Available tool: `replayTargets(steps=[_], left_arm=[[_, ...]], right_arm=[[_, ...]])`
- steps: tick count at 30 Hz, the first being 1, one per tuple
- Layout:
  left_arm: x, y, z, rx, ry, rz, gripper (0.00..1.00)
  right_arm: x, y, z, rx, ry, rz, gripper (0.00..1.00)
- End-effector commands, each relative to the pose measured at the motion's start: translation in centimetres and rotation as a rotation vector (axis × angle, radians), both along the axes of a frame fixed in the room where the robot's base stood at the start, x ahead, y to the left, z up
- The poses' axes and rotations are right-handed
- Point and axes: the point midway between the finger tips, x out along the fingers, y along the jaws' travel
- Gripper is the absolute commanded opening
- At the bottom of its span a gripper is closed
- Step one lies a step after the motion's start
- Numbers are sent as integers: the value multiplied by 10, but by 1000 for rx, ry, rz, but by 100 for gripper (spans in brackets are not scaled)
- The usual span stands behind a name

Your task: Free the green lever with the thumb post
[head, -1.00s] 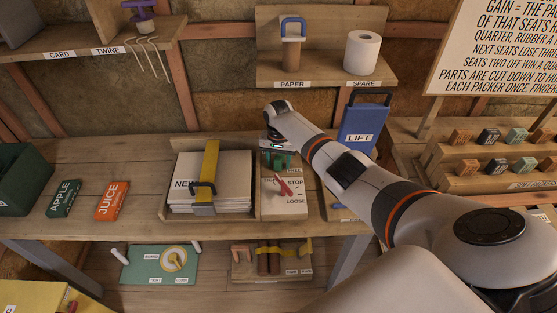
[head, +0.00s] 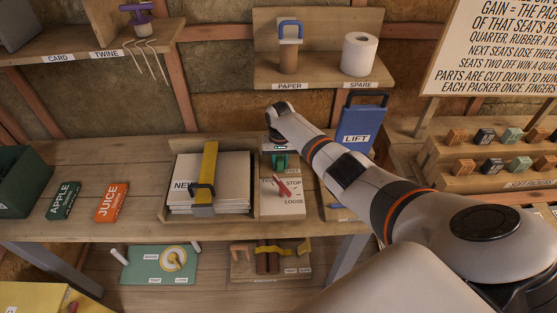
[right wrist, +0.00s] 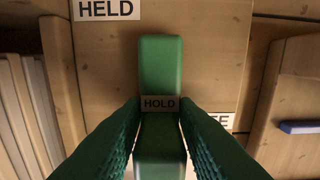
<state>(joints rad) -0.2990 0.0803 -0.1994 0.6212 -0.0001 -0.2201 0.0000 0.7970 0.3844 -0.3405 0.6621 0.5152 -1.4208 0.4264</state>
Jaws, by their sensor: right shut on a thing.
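The green lever (right wrist: 161,65) fills the middle of the right wrist view and bears a HOLD label. My right gripper (right wrist: 160,125) is shut on it, with a ribbed dark finger on each side. In the head view the green lever (head: 279,161) shows just below my right gripper (head: 279,148), at the back of a pale wooden board. A HELD label (right wrist: 106,9) lies at the lever's upper left, and a partly hidden FREE label (right wrist: 223,120) lies to its right. I cannot make out which part is the thumb post. My left gripper is not in view.
A red lever (head: 282,184) by STOP and LOOSE labels is on the nearer part of the board. A paper stack (head: 232,170) under a yellow strap stands close left. A blue LIFT panel (head: 358,125) stands right, behind my arm.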

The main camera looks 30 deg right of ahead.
Motion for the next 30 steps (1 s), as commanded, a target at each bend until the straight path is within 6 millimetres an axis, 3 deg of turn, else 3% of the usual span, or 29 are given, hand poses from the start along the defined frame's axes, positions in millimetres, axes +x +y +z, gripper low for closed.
replayTargets(steps=[5, 6, 9, 20, 30], left_arm=[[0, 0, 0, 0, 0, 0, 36], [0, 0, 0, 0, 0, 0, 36], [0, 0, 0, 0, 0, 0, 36], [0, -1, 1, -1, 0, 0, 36], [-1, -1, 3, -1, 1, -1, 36]], right_arm=[[0, 0, 0, -2, 0, 2, 4], [0, 0, 0, -2, 0, 1, 34], [0, 0, 0, -2, 0, 1, 49], [1, 0, 6, -2, -3, 0, 49], [1, -1, 68, -3, -4, 0, 49]])
